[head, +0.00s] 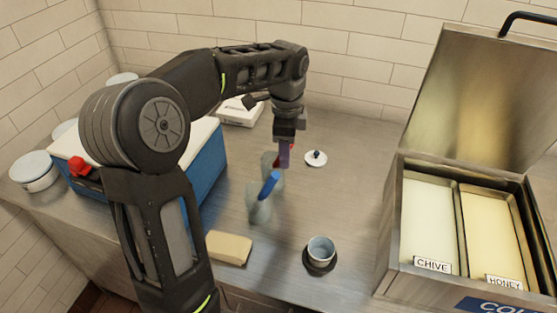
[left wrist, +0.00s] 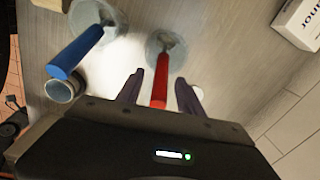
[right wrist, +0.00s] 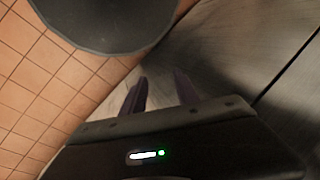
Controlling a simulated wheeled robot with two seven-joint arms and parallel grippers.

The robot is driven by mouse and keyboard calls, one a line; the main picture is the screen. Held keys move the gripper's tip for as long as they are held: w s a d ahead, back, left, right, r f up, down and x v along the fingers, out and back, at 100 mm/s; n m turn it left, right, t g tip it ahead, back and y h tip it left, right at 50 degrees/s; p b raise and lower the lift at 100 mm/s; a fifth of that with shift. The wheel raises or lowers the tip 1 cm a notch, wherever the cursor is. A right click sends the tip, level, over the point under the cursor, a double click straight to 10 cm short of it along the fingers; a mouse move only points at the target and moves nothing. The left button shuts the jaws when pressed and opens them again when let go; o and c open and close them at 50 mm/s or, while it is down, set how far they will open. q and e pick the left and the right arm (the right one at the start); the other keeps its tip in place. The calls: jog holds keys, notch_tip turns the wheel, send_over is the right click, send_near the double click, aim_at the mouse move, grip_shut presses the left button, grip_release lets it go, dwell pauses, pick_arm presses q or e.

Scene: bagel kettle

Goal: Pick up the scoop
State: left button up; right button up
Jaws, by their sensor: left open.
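Two scoops with clear, glassy heads lie on the steel counter (head: 345,200). The blue-handled scoop (head: 269,187) is in front of my left gripper in the head view, and shows at upper left in the left wrist view (left wrist: 75,52). The red-handled scoop (left wrist: 161,78) has its handle between the fingers of my left gripper (left wrist: 159,82), with gaps on both sides. In the head view my left gripper (head: 284,153) points down and mostly hides the red handle. It is open and holds nothing. My right gripper (right wrist: 160,78) is open and empty, low beside a grey surface.
A steel bin with CHIVE (head: 430,220) and HONEY (head: 492,230) tubs stands right. A cup (head: 321,247) on a dark saucer, a beige block (head: 229,248), a small white lid (head: 316,158), a white box (head: 240,112) and a blue cooler (head: 205,165) surround the scoops.

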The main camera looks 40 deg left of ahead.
dwell(0.6)
pick_arm(q)
grip_shut()
dwell(0.4)
